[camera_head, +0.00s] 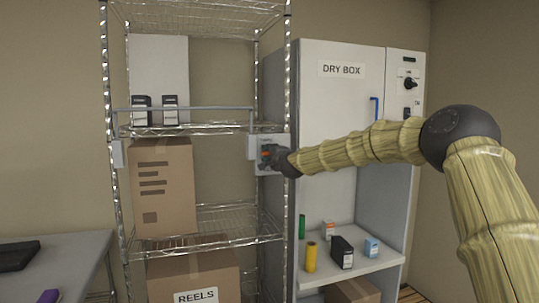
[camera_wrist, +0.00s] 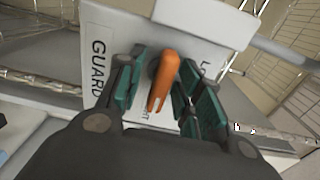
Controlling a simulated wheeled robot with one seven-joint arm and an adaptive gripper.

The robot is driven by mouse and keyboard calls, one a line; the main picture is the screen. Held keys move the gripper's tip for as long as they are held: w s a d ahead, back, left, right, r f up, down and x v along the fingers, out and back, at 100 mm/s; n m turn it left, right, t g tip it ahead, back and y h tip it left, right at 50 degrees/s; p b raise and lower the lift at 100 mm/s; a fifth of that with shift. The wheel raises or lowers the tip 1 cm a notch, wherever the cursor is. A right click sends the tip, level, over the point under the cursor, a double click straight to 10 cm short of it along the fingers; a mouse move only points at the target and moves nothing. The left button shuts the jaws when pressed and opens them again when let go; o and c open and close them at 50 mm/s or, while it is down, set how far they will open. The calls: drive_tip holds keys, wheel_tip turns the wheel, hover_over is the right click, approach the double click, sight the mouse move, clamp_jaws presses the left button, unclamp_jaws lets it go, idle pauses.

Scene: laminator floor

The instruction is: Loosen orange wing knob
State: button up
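The orange wing knob (camera_wrist: 164,80) stands on a white plate (camera_wrist: 100,45) with the word GUARD and smaller lettering, partly hidden. In the wrist view the knob is slightly tilted, its slotted end toward me. My gripper (camera_wrist: 158,90) is open, with one green-padded finger on each side of the knob. A gap shows on the left; I cannot tell whether the right finger touches it. In the head view my gripper (camera_head: 273,158) is at the plate on the rack's right post, and only a bit of orange shows there.
A grey guard bar (camera_head: 185,108) crosses the wire rack (camera_head: 215,128) above a cardboard box (camera_head: 163,190). The white DRY BOX cabinet (camera_head: 340,100) stands close on the right, with small bottles and boxes on its open shelf (camera_head: 375,262). A grey table (camera_head: 75,260) is at the left.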

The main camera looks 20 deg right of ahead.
drive_tip(key=c, duration=0.8)
drive_tip(key=shift+s+r, duration=0.2)
